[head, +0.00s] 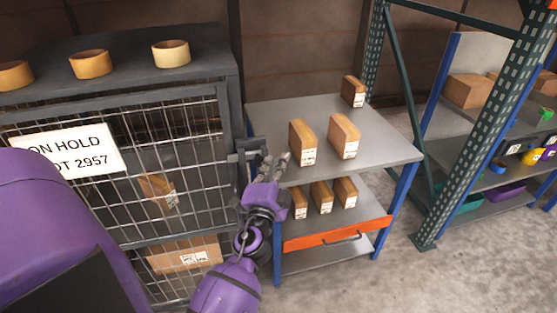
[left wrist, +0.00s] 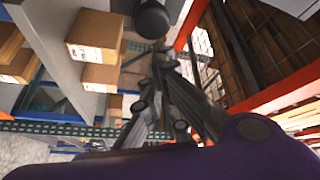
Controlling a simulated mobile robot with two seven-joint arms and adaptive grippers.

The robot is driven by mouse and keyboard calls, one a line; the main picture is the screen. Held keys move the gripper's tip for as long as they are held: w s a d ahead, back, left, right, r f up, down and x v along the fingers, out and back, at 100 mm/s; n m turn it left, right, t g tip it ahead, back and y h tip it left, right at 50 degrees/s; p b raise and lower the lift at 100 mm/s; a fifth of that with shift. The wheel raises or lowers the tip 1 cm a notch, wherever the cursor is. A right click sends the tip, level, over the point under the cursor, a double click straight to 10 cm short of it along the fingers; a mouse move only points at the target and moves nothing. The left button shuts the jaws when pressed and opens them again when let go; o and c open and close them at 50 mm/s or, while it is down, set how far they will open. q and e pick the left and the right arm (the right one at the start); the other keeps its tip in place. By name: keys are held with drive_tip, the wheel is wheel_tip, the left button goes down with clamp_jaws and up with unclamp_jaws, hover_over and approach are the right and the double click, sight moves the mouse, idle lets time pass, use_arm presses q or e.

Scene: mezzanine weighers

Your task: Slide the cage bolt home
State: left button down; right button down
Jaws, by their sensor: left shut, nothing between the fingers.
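The wire cage (head: 205,118) stands at the left in the head view, its mesh front closed off by a grey frame. The dark grey cage bolt (head: 246,148) sits at the cage's right front edge, and how far it is slid cannot be made out. My left gripper (head: 275,160) is shut and empty, just right of the bolt and in front of the table. In the left wrist view its fingers (left wrist: 163,58) come together below a dark round knob (left wrist: 153,18), apparently part of the bolt. Contact cannot be told. My right gripper is not in view.
A sign (head: 68,150) hangs on the cage, and several tan rings stand on its top. A grey table (head: 390,150) with cartons (head: 345,136) is close on the right. A lower shelf with an orange front rail (head: 335,234) lies beneath. Shelving stands farther right.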

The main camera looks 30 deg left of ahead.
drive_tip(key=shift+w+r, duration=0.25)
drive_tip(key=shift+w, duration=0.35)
use_arm(q)
drive_tip(key=shift+s+a+f, duration=0.1)
drive_tip(key=shift+s+a, duration=0.7)
drive_tip(key=shift+s, duration=0.1)
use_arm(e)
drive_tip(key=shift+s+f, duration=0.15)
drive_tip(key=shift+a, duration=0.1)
